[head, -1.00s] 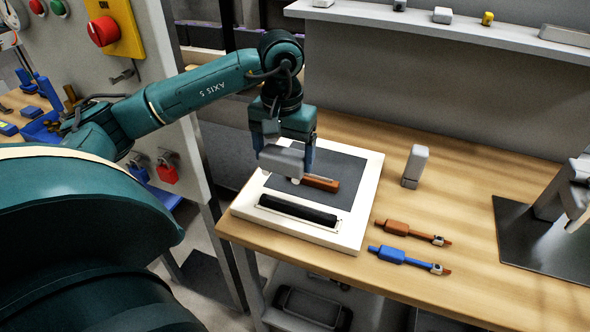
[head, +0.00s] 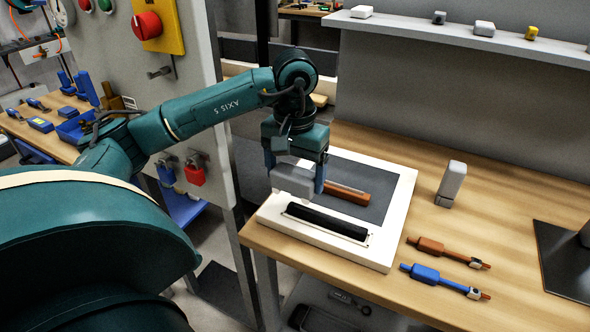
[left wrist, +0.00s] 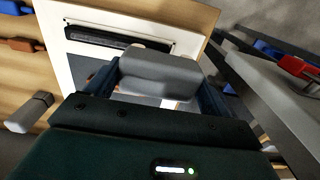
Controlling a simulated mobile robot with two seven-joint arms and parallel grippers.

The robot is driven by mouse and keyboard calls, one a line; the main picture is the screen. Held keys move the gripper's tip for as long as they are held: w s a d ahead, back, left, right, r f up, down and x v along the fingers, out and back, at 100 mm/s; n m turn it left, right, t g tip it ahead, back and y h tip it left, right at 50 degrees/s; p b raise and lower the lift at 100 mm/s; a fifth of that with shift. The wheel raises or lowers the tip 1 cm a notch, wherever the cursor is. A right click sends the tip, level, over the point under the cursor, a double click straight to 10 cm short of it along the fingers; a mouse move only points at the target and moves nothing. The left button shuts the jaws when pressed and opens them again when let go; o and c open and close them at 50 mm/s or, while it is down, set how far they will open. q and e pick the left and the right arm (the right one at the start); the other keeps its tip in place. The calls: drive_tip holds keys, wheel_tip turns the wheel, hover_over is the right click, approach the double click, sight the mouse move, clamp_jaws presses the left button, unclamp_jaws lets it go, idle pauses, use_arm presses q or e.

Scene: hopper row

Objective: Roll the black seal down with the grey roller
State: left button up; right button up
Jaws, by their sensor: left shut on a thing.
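The black seal (head: 327,221) is a long dark strip on a pale backing, along the near edge of a white board (head: 385,245). It also shows in the left wrist view (left wrist: 118,39). My left gripper (head: 294,187) is shut on the grey roller (head: 292,181), a rounded grey block that fills the space between the fingers in the left wrist view (left wrist: 160,72). The roller is by the seal's left end, on its far side; I cannot tell whether it touches the board. My right gripper is not in view.
A brown block (head: 348,194) lies on the board's dark mat (head: 372,178), right of the roller. A grey upright object (head: 451,184) stands right of the board. Brown (head: 445,251) and blue (head: 440,280) tools lie near the table's front. A black plate (head: 565,262) is far right.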

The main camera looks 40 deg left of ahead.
sight(312, 177)
use_arm(q)
wheel_tip(312, 177, down, 2)
drive_tip(key=shift+f+b, duration=0.15)
drive_tip(key=shift+b, duration=0.35)
drive_tip(key=d, duration=0.2)
drive_tip(key=d+p, duration=0.1)
drive_tip(key=shift+w+d+r, duration=0.2)
drive_tip(key=shift+w+r, duration=0.1)
drive_tip(key=shift+w, duration=0.1)
drive_tip(key=d, duration=0.3)
drive_tip(key=w+d, duration=0.1)
drive_tip(key=d, duration=0.3)
drive_tip(key=w+d, duration=0.1)
drive_tip(key=d, duration=0.2)
drive_tip(key=shift+w+d, duration=0.15)
drive_tip(key=shift+w, duration=0.05)
drive_tip(key=shift+f, duration=0.1)
drive_tip(key=shift+b, duration=0.4)
drive_tip(key=shift+b, duration=0.3)
